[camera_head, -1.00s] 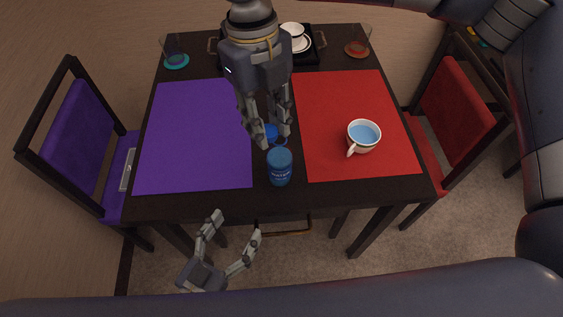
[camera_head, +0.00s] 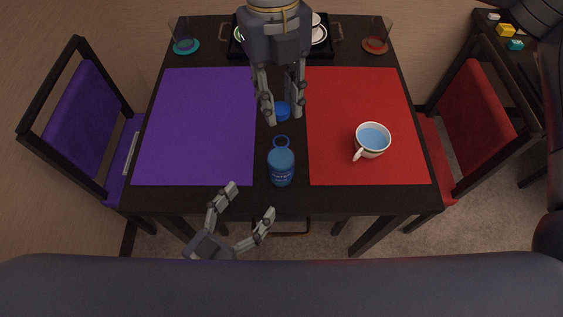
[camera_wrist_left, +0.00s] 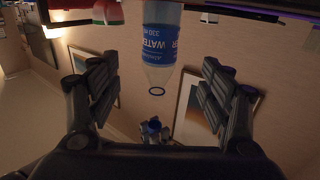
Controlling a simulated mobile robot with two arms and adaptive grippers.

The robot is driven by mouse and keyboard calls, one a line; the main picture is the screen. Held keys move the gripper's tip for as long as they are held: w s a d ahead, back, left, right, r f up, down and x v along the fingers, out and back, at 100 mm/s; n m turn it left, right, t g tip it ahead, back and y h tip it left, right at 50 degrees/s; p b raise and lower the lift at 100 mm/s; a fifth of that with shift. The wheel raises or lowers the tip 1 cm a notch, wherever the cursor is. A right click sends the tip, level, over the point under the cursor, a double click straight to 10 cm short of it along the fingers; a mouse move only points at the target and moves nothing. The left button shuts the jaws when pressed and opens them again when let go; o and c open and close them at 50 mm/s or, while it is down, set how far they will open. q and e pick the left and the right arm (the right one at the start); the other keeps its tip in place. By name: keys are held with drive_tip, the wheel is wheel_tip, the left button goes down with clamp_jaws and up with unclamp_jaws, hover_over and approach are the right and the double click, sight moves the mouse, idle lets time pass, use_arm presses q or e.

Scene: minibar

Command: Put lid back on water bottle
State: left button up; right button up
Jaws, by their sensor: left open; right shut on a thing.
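The water bottle (camera_head: 281,168) stands upright near the table's front edge, with a blue label and a dark ring at its uncapped mouth. It shows upside down in the left wrist view (camera_wrist_left: 160,45). My right gripper (camera_head: 282,114) is shut on the blue lid (camera_head: 282,110), held apart from the bottle and beyond its mouth in the head view. In the left wrist view the lid (camera_wrist_left: 154,125) appears in line with the bottle's mouth, with a gap between. My left gripper (camera_head: 251,201) is open and empty, in front of the table edge, left of and nearer than the bottle.
A cup of blue liquid (camera_head: 372,138) stands on the red mat (camera_head: 340,165). A purple mat (camera_head: 197,125) lies on the left. Glasses on coasters and a black tray (camera_head: 320,52) with crockery are at the back. Chairs flank the table (camera_head: 280,202).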

use_arm(q)
drive_tip(key=x, duration=1.2)
use_arm(e)
drive_tip(key=shift+d, duration=0.1)
use_arm(q)
drive_tip(key=c, duration=1.6)
use_arm(e)
hover_over(281, 137)
drive_tip(key=shift+w+f, duration=0.15)
drive_tip(key=shift+f, duration=2.4)
drive_tip(key=shift+f, duration=0.9)
drive_tip(key=shift+f, duration=0.5)
use_arm(q)
clamp_jaws()
